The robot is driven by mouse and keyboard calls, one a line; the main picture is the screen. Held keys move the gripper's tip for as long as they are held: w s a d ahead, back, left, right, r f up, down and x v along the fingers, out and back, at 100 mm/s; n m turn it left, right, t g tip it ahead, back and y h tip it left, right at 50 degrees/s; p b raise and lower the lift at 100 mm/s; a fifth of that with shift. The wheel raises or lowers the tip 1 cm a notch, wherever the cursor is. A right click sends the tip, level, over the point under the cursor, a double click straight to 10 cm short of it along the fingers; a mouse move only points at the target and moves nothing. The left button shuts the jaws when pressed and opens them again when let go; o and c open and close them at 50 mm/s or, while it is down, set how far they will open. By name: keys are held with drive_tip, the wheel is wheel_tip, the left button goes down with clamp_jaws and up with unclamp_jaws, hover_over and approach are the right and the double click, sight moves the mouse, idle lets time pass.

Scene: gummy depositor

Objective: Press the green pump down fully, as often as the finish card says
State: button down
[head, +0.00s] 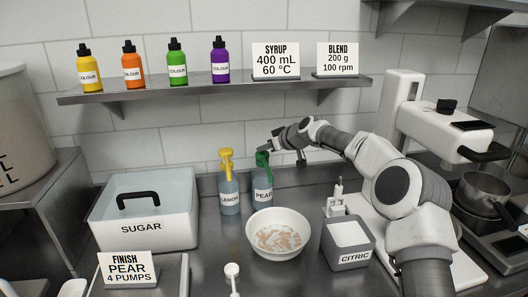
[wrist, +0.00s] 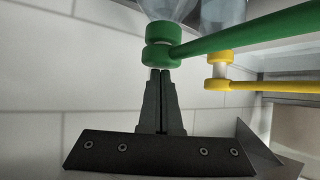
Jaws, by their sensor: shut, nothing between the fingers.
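The green pump (head: 263,159) tops a grey-blue bottle labelled PEAR (head: 263,193), standing upright at the back of the counter. Its nozzle points toward the bowl. The finish card (head: 127,270) at the front left reads PEAR, 4 PUMPS. My gripper (head: 268,148) is at the top of the green pump. In the wrist view, my gripper's fingers (wrist: 160,78) are closed together with nothing between them. Their tips meet the green pump head (wrist: 162,50), touching or very nearly so. I cannot tell how far the pump is pressed.
A LEMON bottle (head: 229,198) with a yellow pump (head: 226,158) stands just left of the pear bottle. A white bowl (head: 305,225) with tan contents sits in front. A SUGAR bin (head: 180,225) is left, a CITRIC box (head: 367,255) right. A shelf (head: 205,89) hangs above.

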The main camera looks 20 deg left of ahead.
drive_tip(key=shift+r+p, duration=0.9)
drive_tip(key=shift+r, duration=0.9)
drive_tip(key=shift+f, duration=0.1)
drive_tip(key=shift+f+b, duration=1.8)
drive_tip(key=shift+f, duration=0.3)
drive_tip(key=shift+r+p, duration=1.2)
drive_tip(key=shift+r, duration=0.95)
drive_tip(key=shift+f, duration=0.1)
